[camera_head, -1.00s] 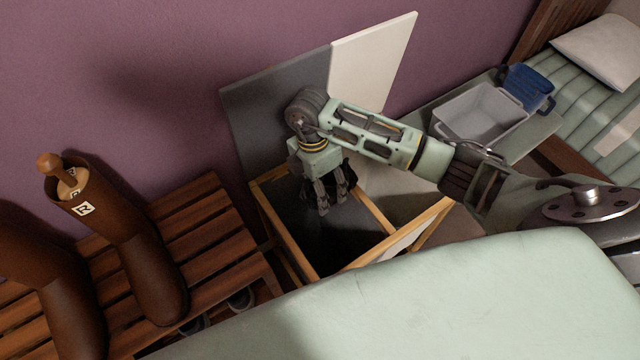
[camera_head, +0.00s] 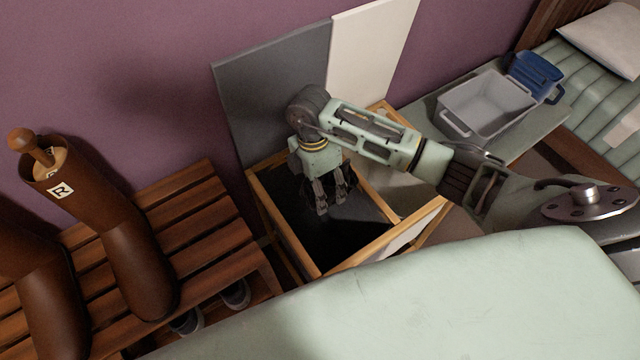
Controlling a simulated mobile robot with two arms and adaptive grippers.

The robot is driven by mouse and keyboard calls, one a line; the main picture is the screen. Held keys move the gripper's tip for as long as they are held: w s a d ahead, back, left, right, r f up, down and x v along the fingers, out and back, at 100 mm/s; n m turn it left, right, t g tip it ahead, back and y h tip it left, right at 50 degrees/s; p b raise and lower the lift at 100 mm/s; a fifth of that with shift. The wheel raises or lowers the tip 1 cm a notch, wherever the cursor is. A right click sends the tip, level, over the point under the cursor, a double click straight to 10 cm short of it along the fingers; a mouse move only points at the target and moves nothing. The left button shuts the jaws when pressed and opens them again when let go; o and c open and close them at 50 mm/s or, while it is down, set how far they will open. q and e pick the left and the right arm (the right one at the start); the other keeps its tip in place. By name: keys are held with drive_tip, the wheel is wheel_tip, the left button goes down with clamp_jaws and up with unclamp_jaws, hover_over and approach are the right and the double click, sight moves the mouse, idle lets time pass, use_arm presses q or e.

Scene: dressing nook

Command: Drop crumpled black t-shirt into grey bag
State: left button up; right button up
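The grey bag (camera_head: 290,205) is the dark, open-topped left compartment of a wooden-framed hamper (camera_head: 292,236). My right gripper (camera_head: 332,203) comes in from the right and points down over the bag's opening. Its fingers are apart, with no cloth clearly visible between them. The crumpled black t-shirt cannot be made out for certain; the bag's inside is very dark, and the gripper covers part of it. My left gripper is not in view.
A grey lid (camera_head: 270,95) and a white lid (camera_head: 368,50) stand raised behind the hamper. A slatted wooden rack (camera_head: 200,225) with brown boots (camera_head: 135,255) stands left. A grey bin (camera_head: 485,105) and a blue basket (camera_head: 535,75) sit on a bench at right.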

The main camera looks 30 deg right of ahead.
drive_tip(key=o, duration=1.3)
drive_tip(key=shift+r, duration=0.25)
drive_tip(key=r, duration=0.4)
drive_tip(key=w+r, duration=0.1)
drive_tip(key=r, duration=0.6)
drive_tip(key=shift+w+a+r, duration=0.1)
drive_tip(key=shift+w+r, duration=0.2)
drive_tip(key=shift+w, duration=0.1)
